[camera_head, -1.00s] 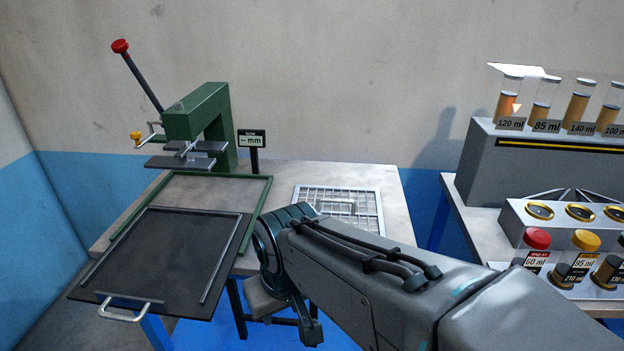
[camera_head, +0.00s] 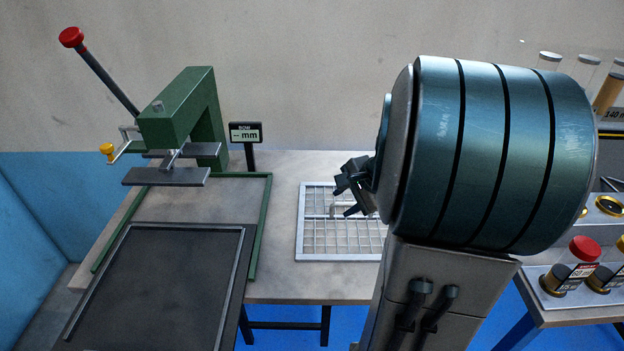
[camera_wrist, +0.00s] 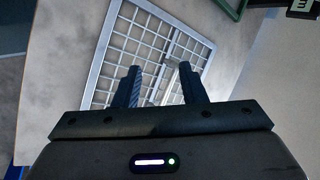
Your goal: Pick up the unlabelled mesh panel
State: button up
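The mesh panel (camera_head: 314,232) lies flat on the table, a silver frame with a wire grid and a handle bar across its middle. I see no label on its visible part; my arm hides its right side in the head view. My gripper (camera_head: 343,196) is over the panel with its fingers apart and nothing between them. In the wrist view the two fingers of my gripper (camera_wrist: 158,80) point toward the panel (camera_wrist: 97,75), with the handle bar around and beyond the fingertips. I cannot tell how far above the panel they are.
A green press (camera_head: 185,115) with a red-knobbed lever stands at the back left, with a small mm display (camera_head: 246,132) beside it. A dark tray (camera_head: 160,290) is in front of it. Bare table (camera_head: 285,285) shows around the panel.

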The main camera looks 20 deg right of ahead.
aim_at(352, 204)
jog(key=d+f+m+t+h, duration=0.1)
jog(key=d+m, duration=0.4)
jog(key=d, duration=0.4)
jog(key=x, duration=0.8)
jog(key=shift+w, duration=0.25)
jog(key=shift+x, duration=3.05)
jog(key=shift+w+d+r, duration=0.1)
jog(key=shift+d, duration=0.05)
jog(key=shift+c, duration=0.4)
jog(key=shift+r, duration=0.1)
grip_shut()
